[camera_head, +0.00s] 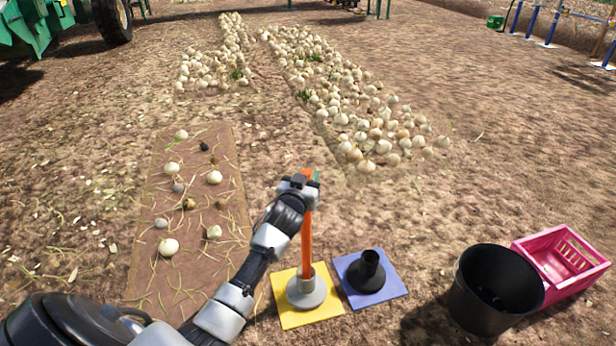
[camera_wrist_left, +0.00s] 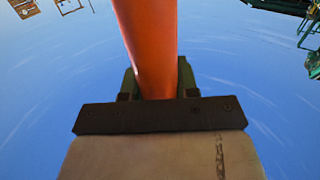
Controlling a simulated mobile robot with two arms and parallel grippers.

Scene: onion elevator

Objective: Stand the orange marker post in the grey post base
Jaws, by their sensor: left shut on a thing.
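The orange marker post (camera_head: 306,240) stands about upright, with its lower end in the socket of the grey post base (camera_head: 305,291). The base sits on a yellow square mat. My left gripper (camera_head: 305,181) is shut on the post near its top. In the left wrist view the orange post (camera_wrist_left: 150,45) runs up between the fingers of the gripper (camera_wrist_left: 158,85). Whether the post's foot touches the bottom of the socket is hidden inside the base. My right gripper is not in view.
A black base (camera_head: 367,270) stands on a blue mat (camera_head: 388,288) just right of the yellow mat (camera_head: 284,316). A black bucket (camera_head: 470,312) and a pink crate (camera_head: 590,274) are at the right. A brown strip (camera_head: 150,285) with onions and stones lies left. Onion rows lie beyond.

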